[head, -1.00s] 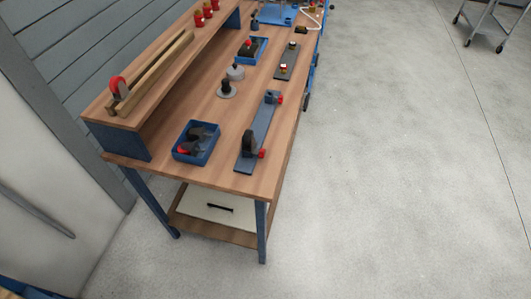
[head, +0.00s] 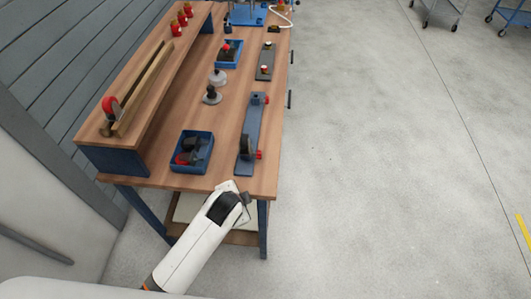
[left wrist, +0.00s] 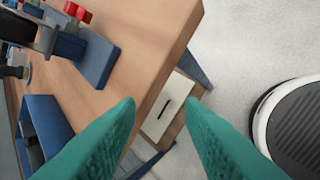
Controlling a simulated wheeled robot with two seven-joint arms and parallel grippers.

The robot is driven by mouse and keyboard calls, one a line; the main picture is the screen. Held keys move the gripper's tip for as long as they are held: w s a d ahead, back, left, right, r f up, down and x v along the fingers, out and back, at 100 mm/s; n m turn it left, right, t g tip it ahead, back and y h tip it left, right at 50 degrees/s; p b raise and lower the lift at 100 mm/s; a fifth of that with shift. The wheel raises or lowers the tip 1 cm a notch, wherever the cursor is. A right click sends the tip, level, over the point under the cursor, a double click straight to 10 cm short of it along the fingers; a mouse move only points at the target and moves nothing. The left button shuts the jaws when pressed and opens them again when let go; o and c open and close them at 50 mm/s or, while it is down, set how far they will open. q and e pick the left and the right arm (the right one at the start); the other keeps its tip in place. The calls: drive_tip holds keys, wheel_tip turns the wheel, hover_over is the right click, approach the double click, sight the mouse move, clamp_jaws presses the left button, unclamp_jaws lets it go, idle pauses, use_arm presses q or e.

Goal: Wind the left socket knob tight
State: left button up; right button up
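A long blue-grey fixture plate (head: 252,125) lies along the bench's right side. Its near socket (head: 245,144) has a red knob (head: 259,155) on its right; its far socket (head: 258,98) has another red knob (head: 267,99). I cannot tell which is the left one. My left gripper (head: 244,200) is just off the bench's near end, short of the plate. In the left wrist view, its green fingers (left wrist: 160,108) are spread apart with nothing between them. A red knob (left wrist: 77,11) and the plate end (left wrist: 98,62) show at upper left, apart from the fingers. My right gripper is not in view.
A blue bin (head: 207,162) with dark parts stands left of the plate. Another blue bin (head: 236,50) and a small plate (head: 265,64) are farther back. A raised shelf (head: 140,85) runs along the left. The floor to the right is open.

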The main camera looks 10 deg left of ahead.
sight(259, 155)
use_arm(q)
drive_tip(key=w+d+r+m+t, duration=0.2)
drive_tip(key=w+d+r+m, duration=0.2)
drive_tip(key=w+r+m, duration=0.35)
drive_tip(key=shift+n, duration=0.95)
drive_tip(key=x, duration=0.9)
drive_tip(key=shift+w+r, duration=0.4)
drive_tip(key=shift+x, duration=0.85)
drive_tip(key=shift+a, duration=0.1)
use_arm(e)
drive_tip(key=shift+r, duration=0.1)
